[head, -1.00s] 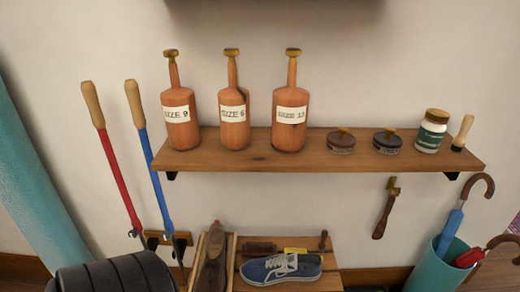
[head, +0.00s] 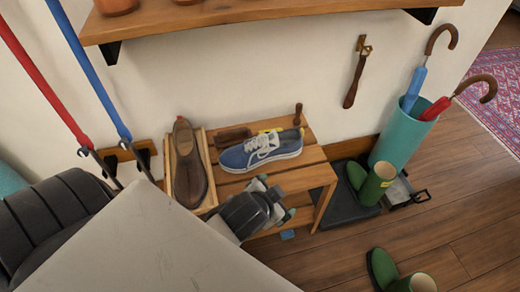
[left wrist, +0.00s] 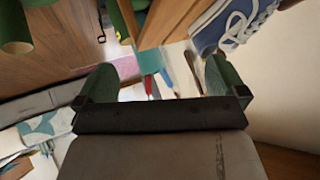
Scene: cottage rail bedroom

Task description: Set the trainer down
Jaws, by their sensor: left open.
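The blue trainer (head: 262,151) with white laces and sole sits upright on the slatted wooden bench (head: 312,180). It also shows at the top right of the left wrist view (left wrist: 232,25). My left gripper (head: 277,198), with green finger pads, is open at the near side of the bench, apart from the trainer. Its open fingers also show in the left wrist view (left wrist: 160,78), with no shoe between them. My right gripper is in neither current view.
A brown shoe (head: 187,170) lies in a wooden tray left of the trainer. A brush (head: 234,134) lies behind it. Green boots (head: 377,183) and a teal umbrella stand (head: 401,135) are to the right. The shelf (head: 270,12) overhangs behind. A shoehorn (head: 357,75) hangs on the wall.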

